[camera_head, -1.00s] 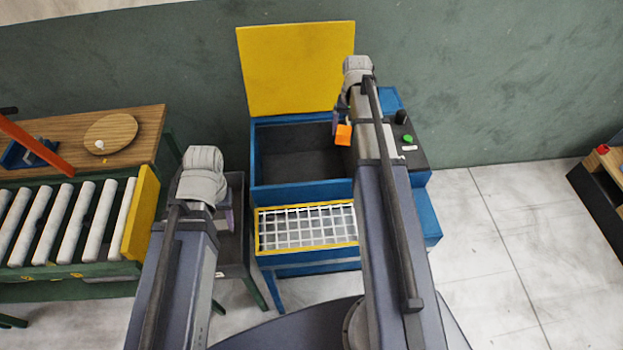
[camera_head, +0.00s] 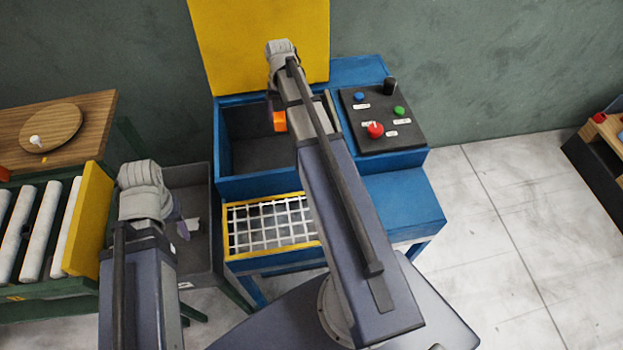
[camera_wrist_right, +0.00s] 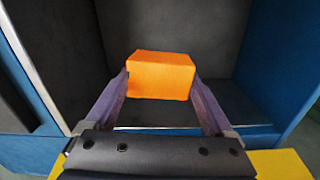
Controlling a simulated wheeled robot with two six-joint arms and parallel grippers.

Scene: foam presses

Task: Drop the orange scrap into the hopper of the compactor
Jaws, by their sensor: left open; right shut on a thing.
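The orange scrap (camera_head: 280,121) is a small block held over the dark open hopper (camera_head: 258,155) of the blue compactor (camera_head: 400,200). In the right wrist view the scrap (camera_wrist_right: 160,75) sits between both fingers of my right gripper (camera_wrist_right: 160,88), with the hopper's grey walls and floor behind it. My right gripper is shut on it; in the head view my arm hides most of that gripper. The yellow lid (camera_head: 258,45) stands open at the back. My left gripper (camera_head: 178,222) is open and empty, left of the compactor and over a grey bin.
The compactor's control panel (camera_head: 385,120) has red, green and blue buttons and a black knob. A white grid (camera_head: 270,225) in a yellow frame is in front of the hopper. The grey bin (camera_head: 197,180) and a roller conveyor (camera_head: 40,235) stand to the left.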

